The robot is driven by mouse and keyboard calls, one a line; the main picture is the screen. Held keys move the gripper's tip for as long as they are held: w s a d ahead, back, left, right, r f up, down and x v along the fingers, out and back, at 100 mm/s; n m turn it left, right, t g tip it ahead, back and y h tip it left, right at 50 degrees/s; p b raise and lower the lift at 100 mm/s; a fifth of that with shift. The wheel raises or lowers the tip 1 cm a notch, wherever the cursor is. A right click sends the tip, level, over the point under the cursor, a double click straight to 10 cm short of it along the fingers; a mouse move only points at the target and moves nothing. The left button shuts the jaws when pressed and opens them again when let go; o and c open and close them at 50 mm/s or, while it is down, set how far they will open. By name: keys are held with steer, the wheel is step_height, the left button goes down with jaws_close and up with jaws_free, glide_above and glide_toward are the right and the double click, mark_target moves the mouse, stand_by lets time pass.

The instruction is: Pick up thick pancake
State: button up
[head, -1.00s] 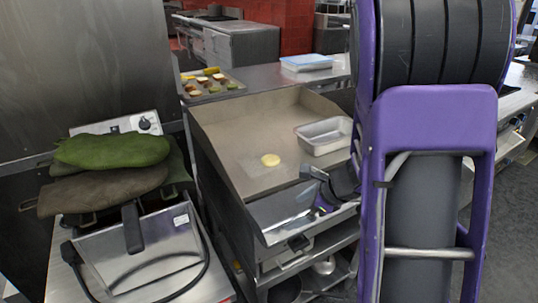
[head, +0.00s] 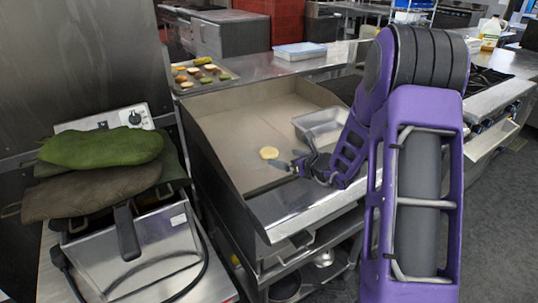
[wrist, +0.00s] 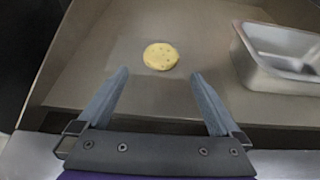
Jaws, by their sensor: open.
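The thick pancake (head: 269,153) is a small round pale-yellow disc lying flat on the griddle (head: 235,125). In the wrist view the pancake (wrist: 160,56) shows dark specks and lies ahead of my gripper, centred between the lines of its two fingers. My gripper (head: 294,166) is open and empty, over the front part of the griddle, just right of and in front of the pancake. In the wrist view its fingertips (wrist: 158,74) point at the pancake and stay short of it, one to each side. The pancake is unobstructed in both views.
A metal pan (head: 322,125) sits on the griddle right of the pancake; it also shows in the wrist view (wrist: 265,75). Raised metal walls edge the griddle. Green oven mitts (head: 100,148) lie on a fryer at left. A tray of food pieces (head: 205,86) stands behind.

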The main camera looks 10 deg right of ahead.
mark_target(272, 153)
steer(key=x, duration=0.8)
steer(key=shift+w+f, duration=0.1)
steer(key=shift+w, duration=0.25)
steer(key=c, duration=1.1)
steer(key=shift+c, duration=0.2)
step_height(272, 153, up, 10)
steer(key=p, duration=0.1)
steer(key=shift+s, duration=0.15)
